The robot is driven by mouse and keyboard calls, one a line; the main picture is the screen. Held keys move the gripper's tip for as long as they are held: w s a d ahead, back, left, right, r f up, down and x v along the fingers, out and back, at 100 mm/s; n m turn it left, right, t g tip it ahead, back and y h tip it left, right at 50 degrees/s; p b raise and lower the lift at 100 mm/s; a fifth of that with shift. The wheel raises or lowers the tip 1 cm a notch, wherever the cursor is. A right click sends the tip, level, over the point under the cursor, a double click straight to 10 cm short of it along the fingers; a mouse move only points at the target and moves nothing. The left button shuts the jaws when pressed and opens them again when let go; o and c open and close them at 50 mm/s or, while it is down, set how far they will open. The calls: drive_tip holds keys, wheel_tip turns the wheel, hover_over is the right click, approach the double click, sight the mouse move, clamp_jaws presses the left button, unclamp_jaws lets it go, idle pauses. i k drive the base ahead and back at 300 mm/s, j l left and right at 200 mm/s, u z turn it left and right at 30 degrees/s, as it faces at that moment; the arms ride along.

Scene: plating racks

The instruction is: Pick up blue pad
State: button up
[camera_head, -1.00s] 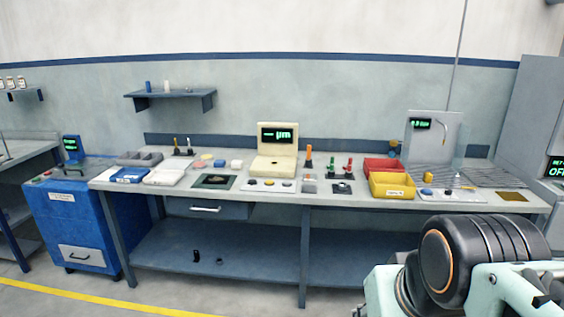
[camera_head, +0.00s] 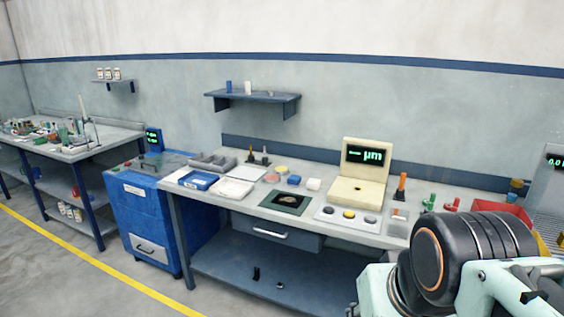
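The blue pad (camera_head: 294,180) is a small block on the workbench (camera_head: 232,205), left of the cream gauge with the green display. It sits among similar small pads: a pink one (camera_head: 271,178) and a yellow one (camera_head: 281,170) to its left, and a white one (camera_head: 313,184) to its right. A dark green mat (camera_head: 300,205) lies in front of it. Part of my arm fills the lower right of the head view. My gripper is not in view, so its state does not show.
The cream gauge (camera_head: 357,183) stands right of the pads. A blue tray (camera_head: 198,180), a white tray (camera_head: 234,188) and a grey divided bin (camera_head: 211,163) lie to the left. A blue cabinet (camera_head: 150,215) stands at the bench's left end. The floor in front is clear.

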sight(294, 181)
drive_tip(key=i+u, duration=0.35)
drive_tip(key=i, duration=0.8)
